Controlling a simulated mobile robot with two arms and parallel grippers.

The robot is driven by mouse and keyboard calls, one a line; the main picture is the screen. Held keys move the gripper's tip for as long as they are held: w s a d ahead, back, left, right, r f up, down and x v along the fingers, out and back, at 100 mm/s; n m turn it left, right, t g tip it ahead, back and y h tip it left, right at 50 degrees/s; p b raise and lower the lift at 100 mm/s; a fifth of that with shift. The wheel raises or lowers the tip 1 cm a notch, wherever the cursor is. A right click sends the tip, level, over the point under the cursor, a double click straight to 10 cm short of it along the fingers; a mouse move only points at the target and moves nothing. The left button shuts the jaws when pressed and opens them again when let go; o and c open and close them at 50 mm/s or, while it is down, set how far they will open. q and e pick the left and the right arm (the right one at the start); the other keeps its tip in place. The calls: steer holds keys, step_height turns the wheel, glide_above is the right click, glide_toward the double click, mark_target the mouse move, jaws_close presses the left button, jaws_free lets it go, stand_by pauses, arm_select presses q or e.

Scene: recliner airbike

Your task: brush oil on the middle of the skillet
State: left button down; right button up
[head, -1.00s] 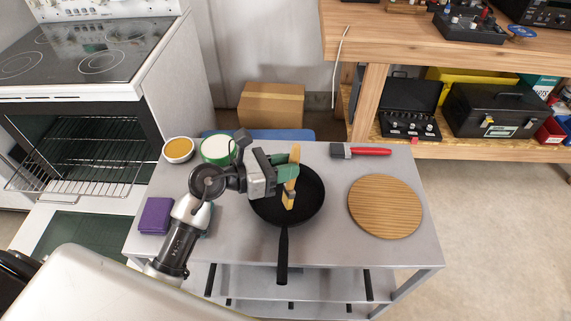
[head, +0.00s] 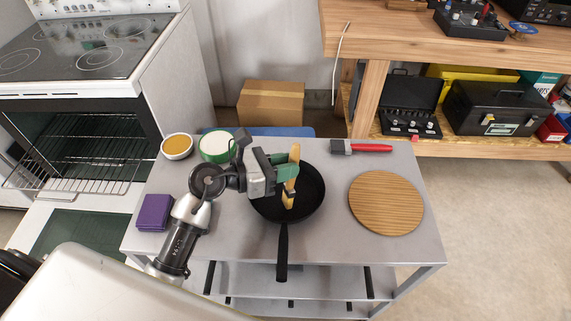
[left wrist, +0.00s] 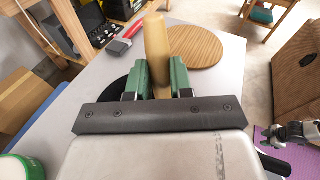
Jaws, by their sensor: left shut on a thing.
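The black skillet (head: 312,203) lies on the grey cart, its handle toward the front edge. My left gripper (head: 287,172) is over the skillet, shut on a brush with a light wooden handle (head: 294,155). The brush is held upright, its lower end over the skillet's middle; I cannot tell whether it touches. In the left wrist view the green fingers clamp the wooden handle (left wrist: 156,45), and the skillet (left wrist: 115,93) is mostly hidden. A bowl of yellow-orange oil (head: 177,146) stands at the cart's back left.
A round wooden board (head: 386,203) lies right of the skillet. A red-handled brush (head: 362,147) lies at the back. A purple block (head: 154,212) lies at the left. The cart's front right is clear.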

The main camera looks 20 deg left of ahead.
arm_select(q)
steer(key=shift+f+b, duration=0.45)
steer(key=shift+f, duration=0.15)
steer(key=shift+r, duration=0.1)
stand_by(0.3)
